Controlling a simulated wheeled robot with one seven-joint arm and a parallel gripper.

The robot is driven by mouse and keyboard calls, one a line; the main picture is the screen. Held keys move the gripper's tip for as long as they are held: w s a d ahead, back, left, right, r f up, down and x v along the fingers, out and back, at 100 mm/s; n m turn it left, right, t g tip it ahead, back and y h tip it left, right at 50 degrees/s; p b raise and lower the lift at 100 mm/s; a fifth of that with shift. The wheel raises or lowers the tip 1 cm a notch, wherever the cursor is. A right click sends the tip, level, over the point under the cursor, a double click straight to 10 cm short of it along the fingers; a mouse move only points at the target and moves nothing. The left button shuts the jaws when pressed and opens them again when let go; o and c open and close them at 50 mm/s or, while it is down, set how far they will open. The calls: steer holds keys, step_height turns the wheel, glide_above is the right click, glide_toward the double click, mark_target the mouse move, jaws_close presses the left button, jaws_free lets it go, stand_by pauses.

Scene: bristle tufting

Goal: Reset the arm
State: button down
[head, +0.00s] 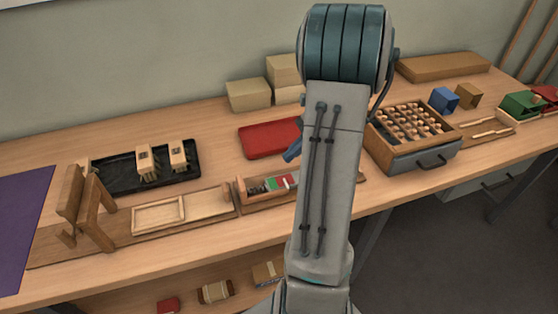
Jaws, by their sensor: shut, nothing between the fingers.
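My arm rises through the middle of the head view, with a grey link and a teal ribbed joint at the top. My gripper cannot be made out; it seems hidden behind my own arm. A small blue-grey piece shows at the left edge of the arm, above the bench, and I cannot tell what it belongs to.
A wooden bench (215,128) runs across the view. On it are a black tray (120,178) with two bristled blocks, a red tray (262,141), a wooden stand (88,200), a drawer box of pegs (395,153) and coloured bins (444,100). My arm hides the bench's middle.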

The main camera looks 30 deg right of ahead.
steer(key=s+a+r+n+h+p, duration=0.1)
steer(key=s+a+r+n+h, duration=0.2)
steer(key=a+n, duration=0.4)
steer(key=s+a+r+n+h+p, duration=0.1)
steer(key=s+a+r+n+h, duration=0.1)
steer(key=a+n, duration=0.5)
steer(key=s+a+r+n+h, duration=0.3)
steer(key=s+a+r+n, duration=0.1)
steer(key=s+a+n, duration=0.1)
steer(key=shift+a+r+n+h+p, duration=0.3)
steer(key=shift+a+r+n+p, duration=0.1)
steer(key=shift+a+n, duration=0.55)
